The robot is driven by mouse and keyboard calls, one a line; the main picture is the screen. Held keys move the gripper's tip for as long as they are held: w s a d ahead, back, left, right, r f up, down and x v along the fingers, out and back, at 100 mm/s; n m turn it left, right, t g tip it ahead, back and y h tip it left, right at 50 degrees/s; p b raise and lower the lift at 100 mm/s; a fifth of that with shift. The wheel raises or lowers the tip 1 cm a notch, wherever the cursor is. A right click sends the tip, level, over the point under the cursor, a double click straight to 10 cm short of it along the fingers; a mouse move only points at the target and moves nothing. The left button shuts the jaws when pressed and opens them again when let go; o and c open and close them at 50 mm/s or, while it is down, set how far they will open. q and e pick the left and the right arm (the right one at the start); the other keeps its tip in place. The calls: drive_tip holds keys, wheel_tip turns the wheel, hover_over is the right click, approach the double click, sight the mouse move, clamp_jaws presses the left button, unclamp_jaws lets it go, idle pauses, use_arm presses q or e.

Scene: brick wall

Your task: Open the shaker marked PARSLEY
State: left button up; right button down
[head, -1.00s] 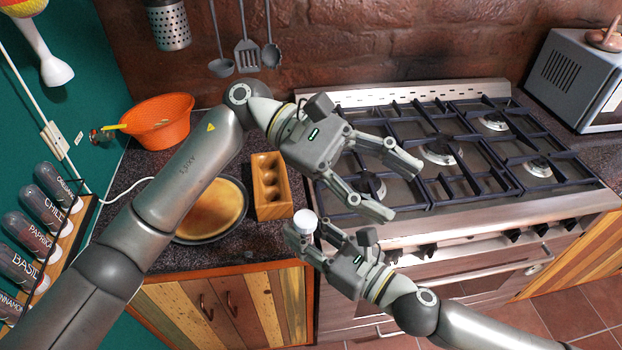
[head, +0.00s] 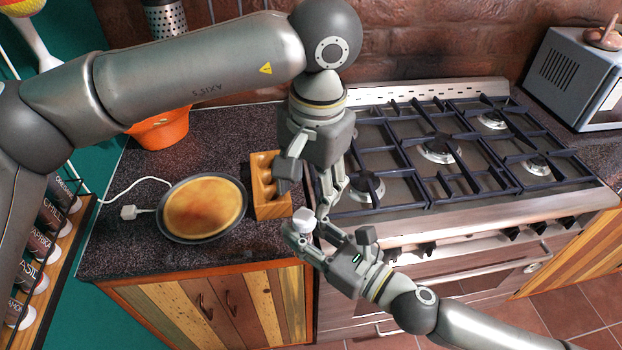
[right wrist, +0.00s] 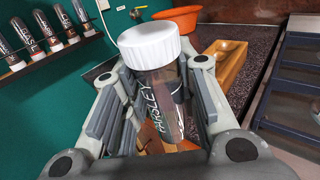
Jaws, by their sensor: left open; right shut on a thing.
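The PARSLEY shaker (right wrist: 160,95) is a clear jar with a white cap on it, held cap up and somewhat tilted in the right wrist view. In the head view only its white cap (head: 303,221) shows clearly. My right gripper (head: 304,236) is shut on the jar's body below the cap, in front of the counter edge. My left gripper (head: 305,196) is open and points downward just above and behind the cap. One of its fingers is near the wooden block. I cannot tell whether a left fingertip touches the cap.
A wooden block with round hollows (head: 266,208) stands on the counter close to my left gripper. A pan with a pancake (head: 203,208) lies left of it. A gas stove (head: 440,150) is at right, an orange colander (head: 160,130) behind, a spice rack (head: 45,300) at left.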

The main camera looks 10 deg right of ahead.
sight(306, 218)
use_arm(q)
drive_tip(key=f, duration=0.7)
drive_tip(key=shift+w+a, duration=0.2)
